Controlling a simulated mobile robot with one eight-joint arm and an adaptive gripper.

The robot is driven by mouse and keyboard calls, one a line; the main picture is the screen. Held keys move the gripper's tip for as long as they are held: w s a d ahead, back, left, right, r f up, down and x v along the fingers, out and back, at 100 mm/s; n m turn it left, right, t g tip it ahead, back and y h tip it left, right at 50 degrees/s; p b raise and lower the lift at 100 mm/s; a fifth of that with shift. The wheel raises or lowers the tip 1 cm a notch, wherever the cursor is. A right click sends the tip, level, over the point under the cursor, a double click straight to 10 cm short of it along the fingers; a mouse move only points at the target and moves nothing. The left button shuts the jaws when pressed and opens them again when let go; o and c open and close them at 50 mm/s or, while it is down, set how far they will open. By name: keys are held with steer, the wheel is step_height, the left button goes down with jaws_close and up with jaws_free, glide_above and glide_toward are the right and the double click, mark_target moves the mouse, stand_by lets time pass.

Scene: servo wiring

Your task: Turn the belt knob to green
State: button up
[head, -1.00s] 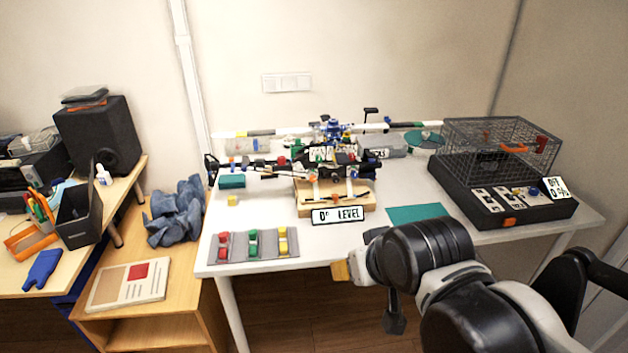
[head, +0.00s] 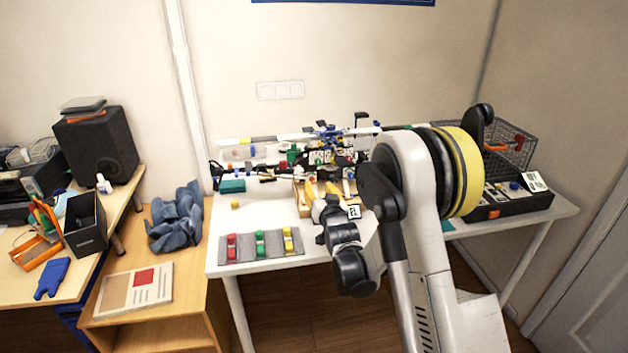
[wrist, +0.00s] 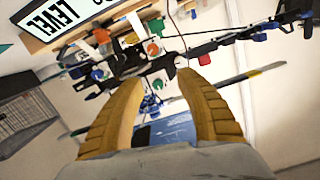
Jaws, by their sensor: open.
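My gripper (head: 321,187) has yellow fingers and is spread open and empty above the front of the white table, close to the rotor-like assembly (head: 290,157). In the wrist view my gripper (wrist: 160,76) points at this assembly, which appears upside down. An orange round knob (wrist: 153,48) lies just beyond the fingertips, with a green part (wrist: 155,26) next to it. I cannot tell which of these is the belt knob. No finger visibly touches any of them.
A "LEVEL" sign (wrist: 62,17) is close to the gripper. A grey mat (head: 240,254) with red, green and yellow pieces lies at the table's front left. A black box with a wire cage (head: 510,150) stands right, partly behind my arm. Thin rods and wires crowd the assembly.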

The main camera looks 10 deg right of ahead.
mark_target(313, 182)
steer(key=shift+t, duration=0.6)
steer(key=w+f+b, duration=0.1)
steer(key=w, duration=0.2)
steer(key=w+f+b, duration=0.1)
steer(key=w+f, duration=0.1)
steer(key=w, duration=0.1)
steer(key=w+f+b, duration=0.1)
steer(key=w, duration=0.3)
steer(key=shift+d+f, duration=0.2)
steer(key=shift+w+r, duration=0.1)
steer(key=shift+w, duration=0.35)
steer(key=shift+c, duration=0.5)
jaws_close()
